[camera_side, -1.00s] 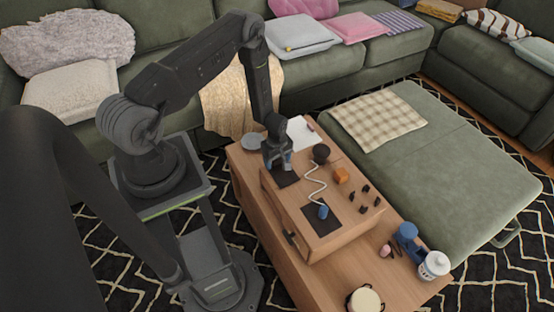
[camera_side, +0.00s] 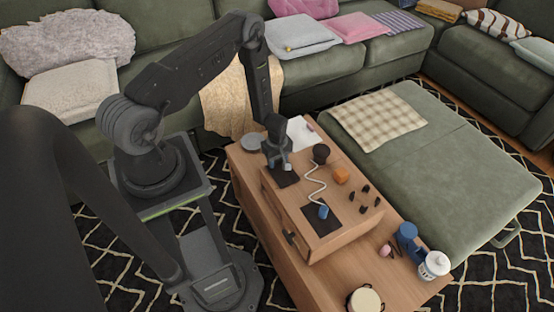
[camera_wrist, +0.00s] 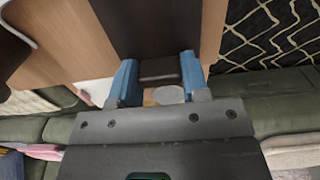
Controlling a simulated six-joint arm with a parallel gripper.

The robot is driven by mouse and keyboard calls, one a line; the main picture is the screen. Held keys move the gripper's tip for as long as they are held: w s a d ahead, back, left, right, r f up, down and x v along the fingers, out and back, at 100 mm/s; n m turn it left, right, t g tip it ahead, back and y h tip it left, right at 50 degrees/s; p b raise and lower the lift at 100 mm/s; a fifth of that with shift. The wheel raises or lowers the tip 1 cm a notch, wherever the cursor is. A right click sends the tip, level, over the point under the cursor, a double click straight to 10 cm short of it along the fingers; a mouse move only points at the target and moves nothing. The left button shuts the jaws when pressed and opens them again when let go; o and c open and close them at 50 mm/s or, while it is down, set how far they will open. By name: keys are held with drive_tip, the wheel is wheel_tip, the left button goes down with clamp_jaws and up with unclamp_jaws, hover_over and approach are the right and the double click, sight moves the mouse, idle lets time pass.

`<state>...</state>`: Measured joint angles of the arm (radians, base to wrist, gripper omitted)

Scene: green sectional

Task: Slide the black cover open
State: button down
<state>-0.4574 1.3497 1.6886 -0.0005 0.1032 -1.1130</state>
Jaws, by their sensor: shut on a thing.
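The black cover (camera_side: 287,179) is a flat dark panel on top of the wooden box (camera_side: 330,238), towards its far left end. My gripper (camera_side: 280,166) is upright over the cover's far part in the side view. In the wrist view the cover (camera_wrist: 150,25) runs up the picture as a dark strip. A raised dark block (camera_wrist: 160,70) at its near end, which looks like its handle, sits between my blue fingers. My gripper (camera_wrist: 160,80) is shut on this block. The side view hides the grip itself.
A second dark panel with a blue handle (camera_side: 323,212) lies on the box. A wavy white wire, a black knob (camera_side: 320,153), an orange block (camera_side: 341,176) and several black pegs stand nearby. A grey disc (camera_side: 251,142) and white paper lie beyond the box.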

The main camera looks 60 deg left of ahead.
sight(290, 182)
drive_tip(key=d, duration=0.9)
drive_tip(key=c, duration=0.6)
unclamp_jaws()
drive_tip(key=shift+r, duration=0.1)
wheel_tip(290, 182, up, 14)
